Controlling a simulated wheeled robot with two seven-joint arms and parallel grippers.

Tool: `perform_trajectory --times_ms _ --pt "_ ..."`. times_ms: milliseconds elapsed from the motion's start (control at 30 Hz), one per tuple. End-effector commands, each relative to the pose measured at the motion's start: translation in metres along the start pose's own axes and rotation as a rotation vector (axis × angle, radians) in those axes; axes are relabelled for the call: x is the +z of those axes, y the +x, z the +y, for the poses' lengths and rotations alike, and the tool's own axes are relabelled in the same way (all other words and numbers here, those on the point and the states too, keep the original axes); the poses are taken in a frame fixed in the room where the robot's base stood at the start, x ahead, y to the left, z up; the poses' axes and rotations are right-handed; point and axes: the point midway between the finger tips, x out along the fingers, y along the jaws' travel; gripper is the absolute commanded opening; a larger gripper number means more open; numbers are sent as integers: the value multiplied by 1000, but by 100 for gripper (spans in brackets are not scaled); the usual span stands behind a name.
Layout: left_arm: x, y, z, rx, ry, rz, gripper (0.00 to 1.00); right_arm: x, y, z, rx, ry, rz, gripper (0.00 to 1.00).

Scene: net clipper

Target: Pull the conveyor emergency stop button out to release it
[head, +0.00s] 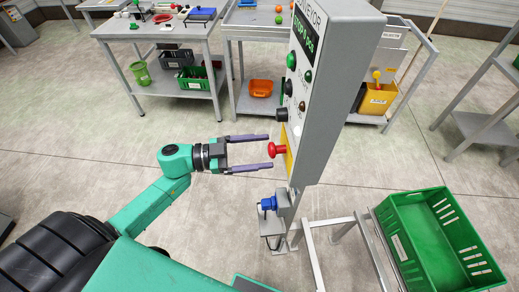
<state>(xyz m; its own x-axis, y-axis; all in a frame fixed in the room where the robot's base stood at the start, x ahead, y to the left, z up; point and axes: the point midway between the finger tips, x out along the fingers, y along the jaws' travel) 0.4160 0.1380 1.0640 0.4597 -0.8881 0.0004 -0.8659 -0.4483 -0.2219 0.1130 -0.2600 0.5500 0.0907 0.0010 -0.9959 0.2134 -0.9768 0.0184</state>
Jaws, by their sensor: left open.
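The red emergency stop button (277,149) sticks out to the left from a yellow plate (289,150) on the side of the grey conveyor control post (327,110). My left gripper (271,152) comes in from the left and is open, its two purple fingers pointing right toward the post. In the picture the fingertips lie above and below the red button, near its level. I cannot tell whether they touch it or how deep they reach. My right gripper is not in view.
Black and green knobs (282,115) sit above the button on the post. A blue part (268,203) on a bracket is below. A green crate (436,240) stands at lower right. Grey workbenches (160,32) with bins line the back. The floor between is clear.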

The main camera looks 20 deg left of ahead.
Motion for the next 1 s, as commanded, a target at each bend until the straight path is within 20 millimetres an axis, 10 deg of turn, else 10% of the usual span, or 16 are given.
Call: perform_trajectory --times_ms 367,1000 --pt "3 -15 1 1 -1 -2 81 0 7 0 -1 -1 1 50" --pt "2 -141 0 -1 0 0 81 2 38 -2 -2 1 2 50"
